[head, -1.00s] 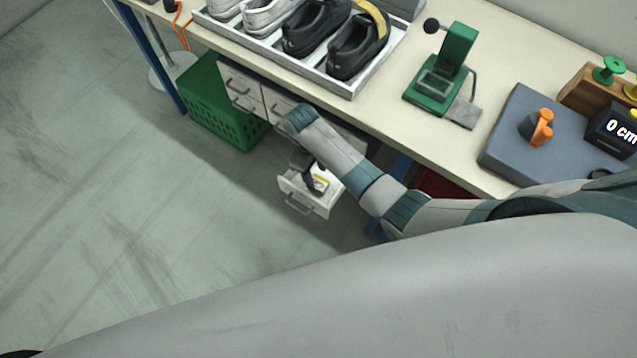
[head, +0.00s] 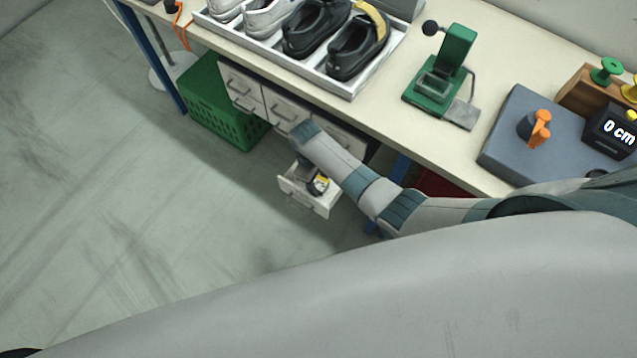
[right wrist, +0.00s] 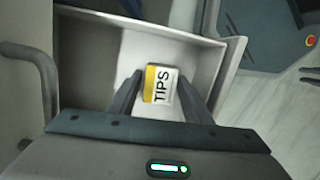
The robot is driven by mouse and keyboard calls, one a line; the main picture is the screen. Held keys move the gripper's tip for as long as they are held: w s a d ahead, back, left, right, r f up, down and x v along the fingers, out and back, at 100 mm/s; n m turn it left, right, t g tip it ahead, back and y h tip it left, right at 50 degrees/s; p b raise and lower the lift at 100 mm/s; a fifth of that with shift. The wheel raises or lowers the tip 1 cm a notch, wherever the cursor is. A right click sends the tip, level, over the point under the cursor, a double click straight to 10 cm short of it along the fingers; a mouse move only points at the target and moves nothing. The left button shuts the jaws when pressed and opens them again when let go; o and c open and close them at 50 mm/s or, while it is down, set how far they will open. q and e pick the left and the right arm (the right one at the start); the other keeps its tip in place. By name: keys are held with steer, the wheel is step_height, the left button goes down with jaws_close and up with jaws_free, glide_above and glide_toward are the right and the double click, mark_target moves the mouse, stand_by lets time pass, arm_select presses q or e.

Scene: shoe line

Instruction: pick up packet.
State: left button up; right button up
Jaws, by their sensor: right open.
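The packet (right wrist: 161,84) is a small white and yellow block marked "TIPS". It lies in an open white drawer (right wrist: 100,37) in the right wrist view. My right gripper (right wrist: 161,92) is open, with one finger on either side of the packet; whether they touch it I cannot tell. In the head view the open drawer (head: 318,208) is under the bench, and the packet (head: 319,186) shows inside it, partly hidden by my right gripper (head: 314,182). My left gripper is not in view.
Closed drawers (head: 240,85) sit beside and above the open one under the workbench (head: 395,105). A green crate (head: 210,105) stands on the floor to the left. A tray of shoes (head: 345,83) and a green fixture (head: 440,75) are on the bench. The floor in front is clear.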

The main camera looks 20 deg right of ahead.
mark_target(319, 182)
steer(key=shift+f, duration=0.1)
stand_by(0.4)
steer(key=c, duration=0.9)
steer(key=shift+r, duration=5.05)
